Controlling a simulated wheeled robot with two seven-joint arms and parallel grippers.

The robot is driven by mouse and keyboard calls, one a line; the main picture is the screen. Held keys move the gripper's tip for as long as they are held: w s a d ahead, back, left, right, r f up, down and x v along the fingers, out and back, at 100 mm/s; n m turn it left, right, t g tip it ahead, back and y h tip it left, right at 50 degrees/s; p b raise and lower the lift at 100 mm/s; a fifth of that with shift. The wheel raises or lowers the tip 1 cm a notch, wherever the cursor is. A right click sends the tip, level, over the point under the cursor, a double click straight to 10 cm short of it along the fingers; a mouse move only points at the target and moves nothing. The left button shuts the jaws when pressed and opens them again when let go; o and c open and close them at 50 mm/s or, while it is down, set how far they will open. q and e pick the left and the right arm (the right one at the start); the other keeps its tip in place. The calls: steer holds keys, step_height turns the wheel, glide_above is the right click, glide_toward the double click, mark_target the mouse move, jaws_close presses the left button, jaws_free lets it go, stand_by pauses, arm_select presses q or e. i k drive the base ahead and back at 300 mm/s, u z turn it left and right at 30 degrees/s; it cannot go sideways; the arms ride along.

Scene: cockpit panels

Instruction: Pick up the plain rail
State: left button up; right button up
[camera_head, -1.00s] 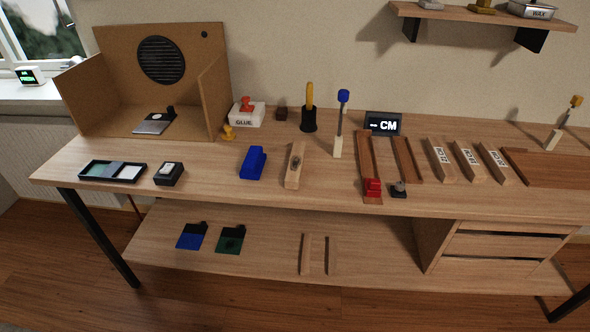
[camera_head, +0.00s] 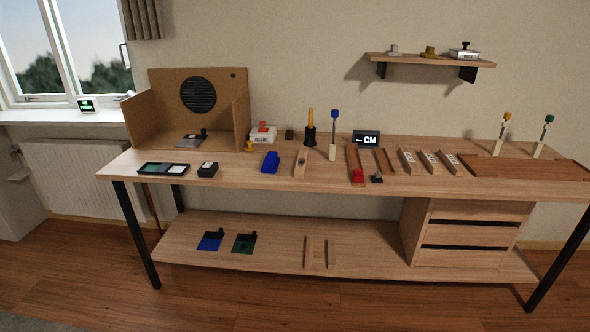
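I cannot tell which of these is the plain rail. Neither of my grippers is in view.
The workbench (camera_head: 220,180) holds a cardboard booth (camera_head: 135,115), a blue block (camera_head: 270,162), a display (camera_head: 366,139), several labelled wood blocks (camera_head: 430,162) and a brown board (camera_head: 520,168). Blue (camera_head: 210,241) and green (camera_head: 244,243) pieces lie on the lower shelf. The floor in front is clear.

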mark_target(301, 161)
steer(key=u, duration=0.5)
steer(key=i, duration=1.05)
steer(key=u, duration=0.15)
